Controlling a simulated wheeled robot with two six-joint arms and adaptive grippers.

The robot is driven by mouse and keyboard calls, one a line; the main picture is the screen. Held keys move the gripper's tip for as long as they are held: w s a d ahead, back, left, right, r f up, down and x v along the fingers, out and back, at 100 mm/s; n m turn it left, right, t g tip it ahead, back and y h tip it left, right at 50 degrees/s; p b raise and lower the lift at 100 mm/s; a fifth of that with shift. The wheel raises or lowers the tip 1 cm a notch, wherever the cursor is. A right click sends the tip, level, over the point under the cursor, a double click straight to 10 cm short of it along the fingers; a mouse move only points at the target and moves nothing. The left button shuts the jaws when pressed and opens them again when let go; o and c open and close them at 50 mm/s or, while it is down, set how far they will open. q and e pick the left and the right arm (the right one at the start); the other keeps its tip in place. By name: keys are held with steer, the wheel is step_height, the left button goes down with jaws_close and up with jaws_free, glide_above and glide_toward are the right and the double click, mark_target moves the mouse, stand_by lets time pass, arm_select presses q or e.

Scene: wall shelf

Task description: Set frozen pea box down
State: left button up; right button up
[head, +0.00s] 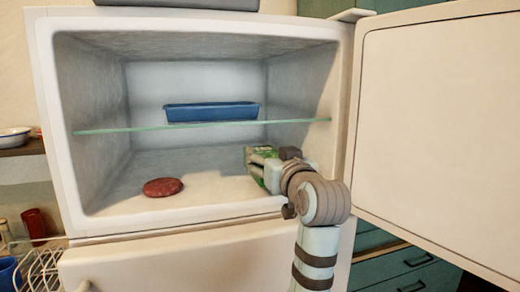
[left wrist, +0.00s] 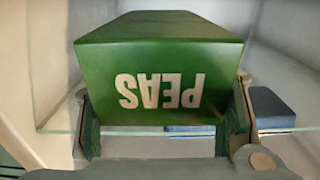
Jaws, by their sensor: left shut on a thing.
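The frozen pea box (left wrist: 160,60) is green with white "PEAS" lettering, upside down in the left wrist view. It fills the space between the two fingers of my left gripper (left wrist: 162,122), which is shut on it. In the head view my left gripper (head: 258,160) is inside the freezer's lower compartment, at the right, below the glass shelf. Only a little green of the box shows there; the gripper hides most of it. I cannot tell whether the box touches the freezer floor (head: 215,190). My right gripper is not in view.
A glass shelf (head: 190,127) spans the freezer above the gripper, with a blue tray (head: 212,112) on it. A dark red round item (head: 163,187) lies on the floor at the left. The floor between it and the gripper is clear. The freezer door (head: 440,120) stands open at the right.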

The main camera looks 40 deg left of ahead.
mark_target(259, 148)
arm_select(q)
steer(key=x, duration=0.7)
steer(key=shift+w+a+f+p, duration=0.15)
steer(key=shift+a+f+p, duration=0.05)
steer(key=shift+a+p, duration=0.15)
steer(key=f, duration=0.3)
steer(key=shift+d+f, duration=0.2)
steer(key=shift+d, duration=0.1)
steer(key=shift+a+f, duration=0.1)
steer(key=shift+f, duration=0.15)
steer(key=o, duration=1.4)
steer(key=shift+r, duration=0.1)
